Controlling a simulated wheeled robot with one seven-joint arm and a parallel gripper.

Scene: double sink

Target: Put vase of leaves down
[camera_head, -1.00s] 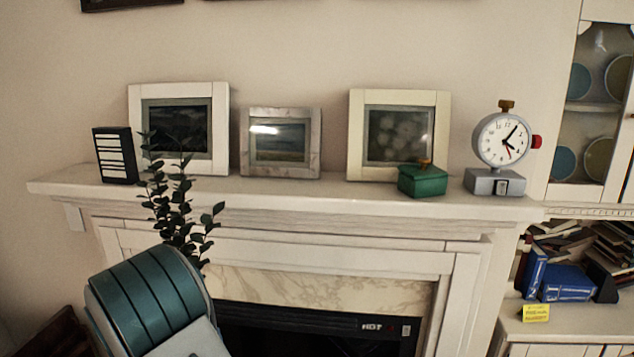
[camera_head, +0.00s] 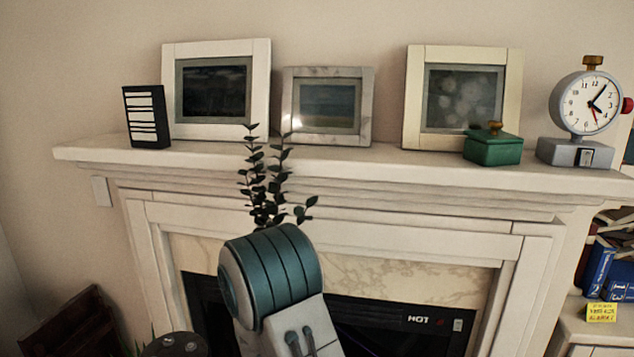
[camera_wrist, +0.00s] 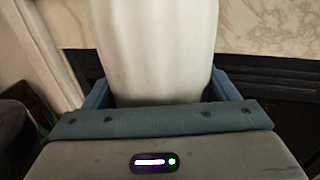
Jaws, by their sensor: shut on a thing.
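The vase of leaves shows its dark green leaves (camera_head: 268,190) in the head view, rising from behind my arm in front of the mantel. In the wrist view the pale, ribbed vase body (camera_wrist: 158,50) stands upright between the two blue fingers of my gripper (camera_wrist: 160,90), which is shut on it. In the head view my arm hides the vase body and the gripper. The vase's base is out of sight. The leaf tips overlap the mantelpiece (camera_head: 400,166) front and its edge in the picture; the vase appears to be held in front of it.
On the mantel stand a black-and-white box (camera_head: 146,116), three picture frames (camera_head: 264,90), a green box (camera_head: 492,148) and a clock (camera_head: 576,152). Clear strips of shelf lie in front of the frames. Below is a dark fireplace insert (camera_head: 400,325). Books (camera_head: 606,275) lie at right.

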